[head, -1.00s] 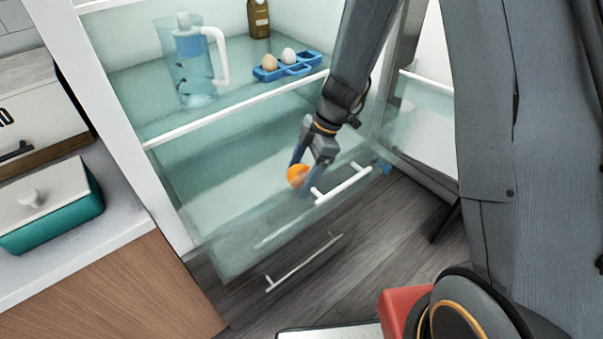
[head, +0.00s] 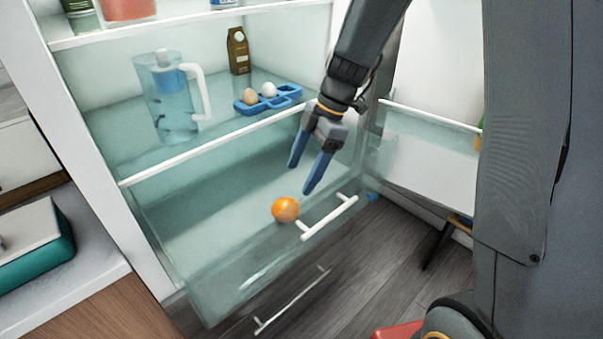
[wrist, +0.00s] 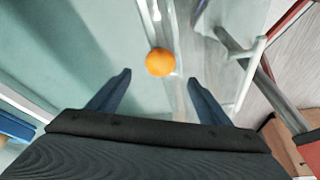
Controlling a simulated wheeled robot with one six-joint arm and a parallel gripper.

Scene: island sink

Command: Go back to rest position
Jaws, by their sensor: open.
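My gripper (head: 309,174) is open and empty, pointing down above the pulled-out clear fridge drawer (head: 190,255). Its two blue fingers are apart. An orange (head: 285,209) lies in the drawer near its front, just below and left of the fingertips in the head view. In the wrist view the orange (wrist: 160,62) shows beyond the fingertips, between their lines, touching neither finger.
The drawer's white handle (head: 329,217) is close to the right fingertip. The shelf above holds a pitcher (head: 175,100), a blue egg tray (head: 270,103) with two eggs, and a brown carton (head: 238,50). The open fridge door (head: 430,140) stands right.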

